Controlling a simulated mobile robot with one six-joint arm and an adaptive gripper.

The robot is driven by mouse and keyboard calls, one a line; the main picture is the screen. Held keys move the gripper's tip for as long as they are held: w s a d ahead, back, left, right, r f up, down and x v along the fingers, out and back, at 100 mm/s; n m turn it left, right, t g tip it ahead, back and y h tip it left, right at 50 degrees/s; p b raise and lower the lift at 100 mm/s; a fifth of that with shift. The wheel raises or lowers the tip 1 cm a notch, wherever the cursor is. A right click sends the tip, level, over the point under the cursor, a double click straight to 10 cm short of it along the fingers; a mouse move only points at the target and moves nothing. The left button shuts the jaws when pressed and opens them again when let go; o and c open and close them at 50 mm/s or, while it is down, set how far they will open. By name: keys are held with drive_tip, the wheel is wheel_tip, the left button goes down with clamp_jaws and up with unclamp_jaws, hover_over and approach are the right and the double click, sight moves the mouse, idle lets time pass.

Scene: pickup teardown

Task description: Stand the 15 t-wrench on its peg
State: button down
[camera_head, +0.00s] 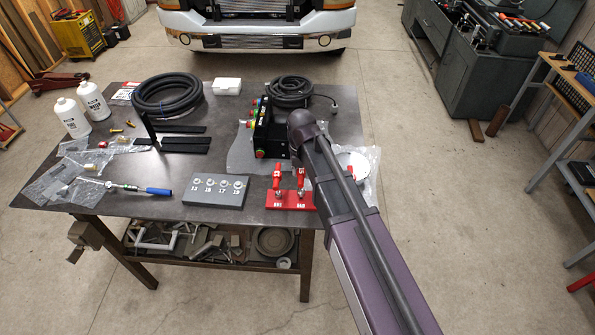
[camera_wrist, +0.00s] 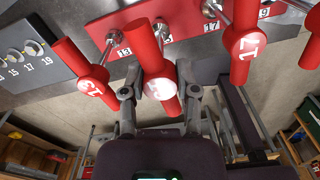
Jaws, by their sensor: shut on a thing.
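A red T-wrench (camera_wrist: 150,50) with a white marking that I cannot read clearly is between the fingers of my gripper (camera_wrist: 158,92) in the wrist view. My gripper is shut on its handle. Its metal shaft points towards the red base (camera_wrist: 188,42); I cannot tell whether it is seated there. The 13 T-wrench (camera_wrist: 92,83) is close on the left and the 17 T-wrench (camera_wrist: 245,48) is on the right. In the head view the red base (camera_head: 284,201) stands at the table's front edge, with my arm hiding its right part and my gripper.
A grey block (camera_head: 215,191) with several metal rings and number labels stands left of the red base. Another red wrench (camera_wrist: 311,45) is at the right edge of the wrist view. A blue-handled tool (camera_head: 158,191), a black hose coil (camera_head: 167,94) and plastic bags lie on the table.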

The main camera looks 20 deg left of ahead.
drive_tip(key=shift+w, duration=0.15)
idle(0.3)
drive_tip(key=shift+f, duration=0.2)
drive_tip(key=shift+f+b, duration=0.7)
drive_tip(key=shift+b, duration=0.2)
drive_tip(key=shift+f, duration=0.15)
drive_tip(key=shift+c, duration=1.4)
unclamp_jaws()
